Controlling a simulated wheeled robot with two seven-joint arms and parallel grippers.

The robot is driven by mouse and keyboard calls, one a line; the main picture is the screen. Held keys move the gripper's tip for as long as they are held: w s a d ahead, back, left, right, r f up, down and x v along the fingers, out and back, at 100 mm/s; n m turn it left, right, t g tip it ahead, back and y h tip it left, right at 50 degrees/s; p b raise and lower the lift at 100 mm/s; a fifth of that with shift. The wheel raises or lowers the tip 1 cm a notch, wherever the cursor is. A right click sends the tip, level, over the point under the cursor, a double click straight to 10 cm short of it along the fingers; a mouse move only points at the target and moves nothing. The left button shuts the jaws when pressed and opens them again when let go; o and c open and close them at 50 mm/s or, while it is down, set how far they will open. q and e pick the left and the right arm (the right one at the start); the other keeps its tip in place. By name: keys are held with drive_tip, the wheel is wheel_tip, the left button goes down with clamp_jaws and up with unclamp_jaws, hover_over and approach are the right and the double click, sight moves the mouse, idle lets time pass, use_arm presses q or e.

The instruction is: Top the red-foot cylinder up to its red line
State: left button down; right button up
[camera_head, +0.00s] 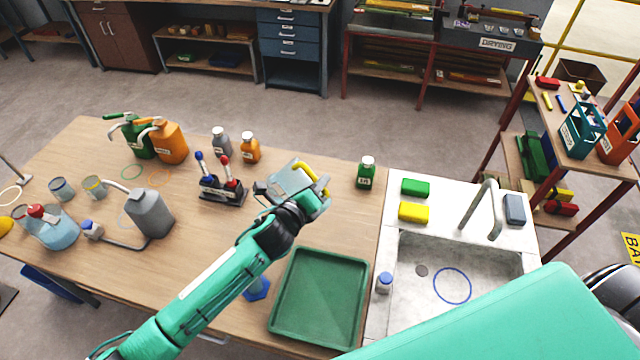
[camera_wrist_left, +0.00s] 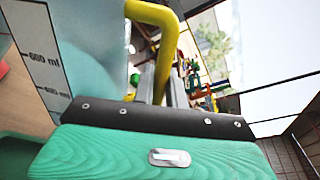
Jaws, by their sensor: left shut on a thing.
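My left gripper (camera_head: 299,203) is shut on the yellow handle (camera_head: 314,178) of a clear jug (camera_head: 283,182), held near the back middle of the table. In the left wrist view the jug (camera_wrist_left: 75,50) fills the left side, with printed ml marks, and its yellow handle (camera_wrist_left: 158,15) stands before the jaws. I cannot tell how much liquid is in it. A blue hexagonal foot (camera_head: 257,290) shows under my left arm; the rest of that piece is hidden. I cannot make out the red-foot cylinder or its red line. My right gripper is not in view.
A green tray (camera_head: 319,341) lies in front of the jug, left of the sink (camera_head: 417,252). A green bottle (camera_head: 366,174) stands right.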

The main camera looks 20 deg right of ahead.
sight(304, 164)
use_arm(q)
drive_tip(key=shift+w+a+r+n, duration=0.2)
drive_tip(key=shift+r+n, duration=0.1)
drive_tip(key=shift+r, duration=0.15)
drive_tip(key=shift+w+a+r+n, duration=0.15)
drive_tip(key=shift+w+r+n, duration=0.2)
drive_tip(key=shift+r+n, duration=0.3)
drive_tip(key=shift+w+a+r+n+g, duration=0.25)
drive_tip(key=shift+w+r+n, duration=0.15)
drive_tip(key=shift+r+n, duration=0.1)
drive_tip(key=shift+w+a+r+n+g, duration=0.15)
drive_tip(key=shift+w+a+r+n, duration=0.1)
drive_tip(key=shift+w+r+n, duration=0.15)
drive_tip(key=shift+r, duration=0.15)
drive_tip(key=shift+w+a+r, duration=0.15)
drive_tip(key=shift+w+a+r+n, duration=0.25)
drive_tip(key=shift+r+n, duration=0.1)
drive_tip(key=shift+n, duration=0.1)
idle(1.0)
drive_tip(key=shift+w+a+r+n+g+h, duration=0.15)
drive_tip(key=shift+w+r+n+g+h, duration=0.15)
drive_tip(key=shift+w, duration=0.05)
idle(1.3)
